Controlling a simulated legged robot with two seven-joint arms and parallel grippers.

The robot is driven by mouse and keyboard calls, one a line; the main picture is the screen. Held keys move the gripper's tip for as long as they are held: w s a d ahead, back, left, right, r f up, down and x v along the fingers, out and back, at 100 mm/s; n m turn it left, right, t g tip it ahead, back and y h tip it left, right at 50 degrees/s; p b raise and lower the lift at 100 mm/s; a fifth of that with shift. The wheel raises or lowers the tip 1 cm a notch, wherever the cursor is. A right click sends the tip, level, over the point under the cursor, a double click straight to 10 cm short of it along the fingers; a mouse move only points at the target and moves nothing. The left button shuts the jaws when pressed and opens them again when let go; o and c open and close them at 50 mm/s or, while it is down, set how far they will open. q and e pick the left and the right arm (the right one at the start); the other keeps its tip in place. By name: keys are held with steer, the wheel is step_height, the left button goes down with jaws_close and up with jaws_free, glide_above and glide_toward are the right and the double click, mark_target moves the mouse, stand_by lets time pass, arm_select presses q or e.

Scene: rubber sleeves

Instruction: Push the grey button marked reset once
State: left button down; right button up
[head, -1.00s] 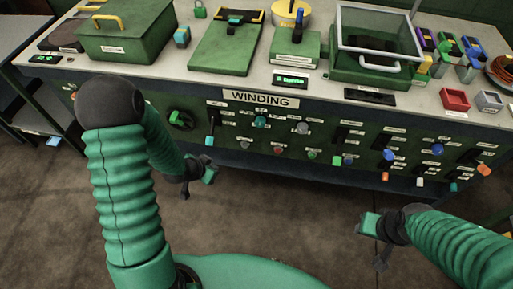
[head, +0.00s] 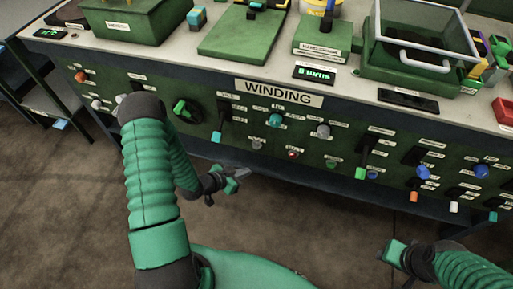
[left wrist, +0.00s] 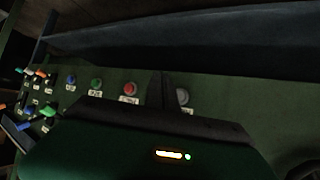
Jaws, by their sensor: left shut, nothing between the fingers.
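A small grey button (head: 257,144) sits in the lower row of the green panel under the WINDING sign, left of a red button (head: 292,154). A larger grey knob or button (head: 323,131) sits higher to the right. Their labels are too small to read, so I cannot tell which is marked reset. My left gripper (head: 240,172) is shut and empty, below and apart from the small grey button. In the left wrist view its dark fingers (left wrist: 162,90) stand between the red button (left wrist: 130,88) and a grey button (left wrist: 182,96). My right gripper (head: 393,252) is low at the right, apart from the panel.
Nearby controls include a teal knob (head: 274,119), a green button (head: 331,163), a blue button (head: 372,174), a lever switch (head: 222,117) and a black-green rotary knob (head: 185,110). Green boxes stand on the bench top (head: 200,62). The floor before the panel is clear.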

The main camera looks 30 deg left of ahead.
mark_target(256, 146)
arm_select(q)
steer(key=w+a+b, duration=0.1)
steer(key=w+a, duration=0.1)
steer(key=w, duration=0.5)
steer(key=shift+w, duration=0.4)
stand_by(1.6)
steer(key=shift+w+a+r, duration=0.1)
steer(key=shift+w, duration=0.3)
steer(key=shift+w, duration=0.35)
stand_by(0.4)
steer(key=shift+s, duration=0.15)
steer(key=shift+s+p, duration=0.35)
steer(key=shift+s, duration=0.25)
